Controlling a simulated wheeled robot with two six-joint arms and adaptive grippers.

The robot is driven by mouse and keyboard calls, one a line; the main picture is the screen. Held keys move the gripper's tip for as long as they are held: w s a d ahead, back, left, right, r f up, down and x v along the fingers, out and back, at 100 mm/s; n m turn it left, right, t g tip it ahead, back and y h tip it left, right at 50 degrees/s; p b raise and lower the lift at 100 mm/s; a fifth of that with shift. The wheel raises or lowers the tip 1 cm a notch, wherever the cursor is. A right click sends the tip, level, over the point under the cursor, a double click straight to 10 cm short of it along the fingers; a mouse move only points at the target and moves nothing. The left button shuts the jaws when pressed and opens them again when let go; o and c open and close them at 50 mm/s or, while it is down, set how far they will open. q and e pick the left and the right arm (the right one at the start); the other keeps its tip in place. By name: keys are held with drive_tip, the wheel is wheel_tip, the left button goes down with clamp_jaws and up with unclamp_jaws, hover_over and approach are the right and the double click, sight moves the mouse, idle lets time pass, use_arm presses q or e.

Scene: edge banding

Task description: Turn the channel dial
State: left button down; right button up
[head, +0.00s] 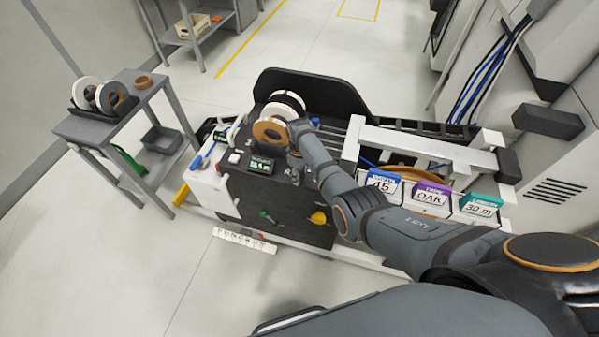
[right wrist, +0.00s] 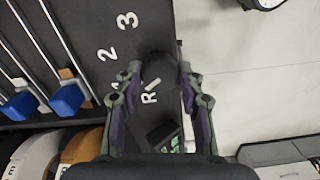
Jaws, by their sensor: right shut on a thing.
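The channel dial (right wrist: 158,66) is a dark round knob on the black panel. In the right wrist view it sits between the fingertips of my right gripper (right wrist: 160,76), which is shut on it. White marks 1, 2, 3 and R are printed around it; the 1 is partly covered by a finger. My left gripper is not in view.
A small green-lit display (head: 261,165) and tape rolls (head: 268,132) are close to my right gripper. Label boxes (head: 432,198) stand to the right. A grey side table (head: 95,127) with rolls stands at left. The floor in front is mostly clear.

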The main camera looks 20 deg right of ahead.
drive_tip(key=m+p, duration=0.1)
drive_tip(key=m, duration=0.3)
drive_tip(key=shift+m, duration=0.3)
drive_tip(key=m, duration=0.5)
drive_tip(key=shift+m+p, duration=0.3)
drive_tip(key=shift+p, duration=0.05)
drive_tip(key=m, duration=0.5)
drive_tip(key=shift+m+p, duration=0.3)
drive_tip(key=shift+m, duration=2.3)
drive_tip(key=o, duration=1.2)
